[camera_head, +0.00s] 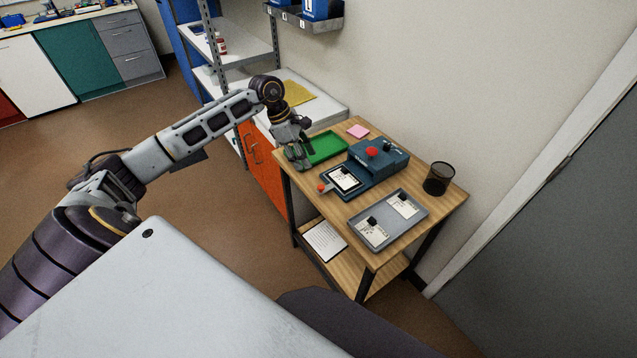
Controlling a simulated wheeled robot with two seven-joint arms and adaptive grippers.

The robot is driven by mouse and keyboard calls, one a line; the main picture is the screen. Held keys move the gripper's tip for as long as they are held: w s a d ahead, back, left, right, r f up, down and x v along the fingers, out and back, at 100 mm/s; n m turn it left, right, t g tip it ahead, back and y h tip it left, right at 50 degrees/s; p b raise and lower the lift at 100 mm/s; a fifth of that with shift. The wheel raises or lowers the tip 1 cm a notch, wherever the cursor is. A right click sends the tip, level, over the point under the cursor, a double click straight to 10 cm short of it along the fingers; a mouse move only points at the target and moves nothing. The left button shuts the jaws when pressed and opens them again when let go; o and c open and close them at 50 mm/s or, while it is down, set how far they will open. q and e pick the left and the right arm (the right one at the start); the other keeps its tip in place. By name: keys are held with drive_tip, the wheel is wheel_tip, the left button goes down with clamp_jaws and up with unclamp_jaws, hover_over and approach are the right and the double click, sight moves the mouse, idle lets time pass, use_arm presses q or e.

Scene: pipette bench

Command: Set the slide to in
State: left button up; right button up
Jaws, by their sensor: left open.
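A dark blue device (385,157) with a red knob (372,152) on top stands on the wooden table. Its slide (349,194) sticks out at the front left, with a white card (344,178) on it. A small orange-red knob (321,187) sits at the slide's outer left end. My left gripper (302,160) is open over the table's left edge, by the green tray. It is apart from the slide's knob, which lies to its lower right. Its fingers look small and dark here. My right gripper is not in view.
A green tray (325,148) lies behind the slide. A grey tray (374,244) holding two cards with black parts is in front of the device. A black mesh cup (438,179) stands at the right and pink notes (358,131) lie behind. A wall borders the table's back.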

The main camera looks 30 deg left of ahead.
sight(320, 186)
use_arm(q)
drive_tip(key=p+x, duration=0.1)
drive_tip(key=x, duration=0.9)
drive_tip(key=shift+d+f, duration=0.1)
drive_tip(key=shift+d, duration=0.1)
drive_tip(key=shift+x, duration=0.85)
drive_tip(key=shift+w+f, duration=0.1)
drive_tip(key=shift+f, duration=0.05)
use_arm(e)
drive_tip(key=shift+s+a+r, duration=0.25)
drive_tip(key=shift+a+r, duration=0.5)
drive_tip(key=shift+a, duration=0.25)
use_arm(q)
drive_tip(key=shift+c, duration=0.3)
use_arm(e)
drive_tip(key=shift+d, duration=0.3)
use_arm(q)
clamp_jaws()
